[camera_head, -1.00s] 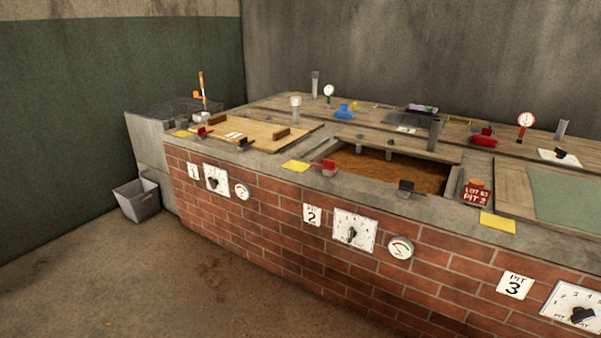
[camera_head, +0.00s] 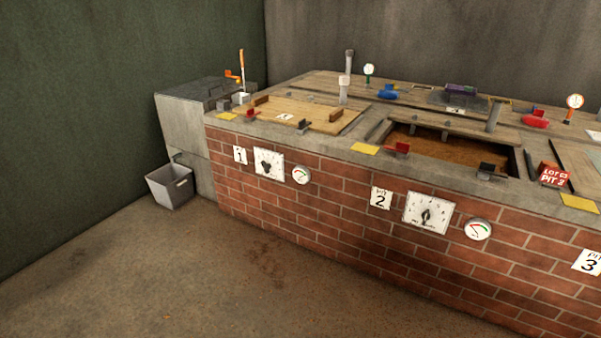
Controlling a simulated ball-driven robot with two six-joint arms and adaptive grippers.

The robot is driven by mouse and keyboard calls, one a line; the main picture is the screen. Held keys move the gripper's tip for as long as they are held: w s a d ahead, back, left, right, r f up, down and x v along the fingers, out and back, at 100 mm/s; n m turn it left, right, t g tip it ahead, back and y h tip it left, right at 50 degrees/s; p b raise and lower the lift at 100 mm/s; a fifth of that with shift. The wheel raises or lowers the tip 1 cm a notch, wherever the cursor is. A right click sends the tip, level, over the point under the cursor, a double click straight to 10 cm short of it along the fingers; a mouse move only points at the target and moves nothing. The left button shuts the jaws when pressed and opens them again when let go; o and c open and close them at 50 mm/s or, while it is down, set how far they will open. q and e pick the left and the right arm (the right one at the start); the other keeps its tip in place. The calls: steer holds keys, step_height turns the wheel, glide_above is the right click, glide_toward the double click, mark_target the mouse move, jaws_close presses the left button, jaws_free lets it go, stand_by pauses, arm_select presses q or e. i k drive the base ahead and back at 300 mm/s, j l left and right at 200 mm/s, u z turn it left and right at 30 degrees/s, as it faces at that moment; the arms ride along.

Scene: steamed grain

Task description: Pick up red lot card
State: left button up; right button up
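The red lot card (camera_head: 553,177) carries white lettering that reads "LOT 63 PIT 2". It stands tilted on the counter's near ledge, at the right of the open pit with brown grain (camera_head: 450,150). An orange-brown block shows just behind the card. Neither of my grippers is in view, and nothing is touching the card.
A long brick counter (camera_head: 340,210) fills the right half, with dials and pit number signs on its front. Black and red clips and yellow cards (camera_head: 365,148) lie along its ledge. A grey bin (camera_head: 171,186) stands on the floor at the left. The floor in front is clear.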

mark_target(550, 178)
steer(key=z, duration=1.45)
steer(key=i+j, duration=0.15)
steer(key=i, duration=0.4)
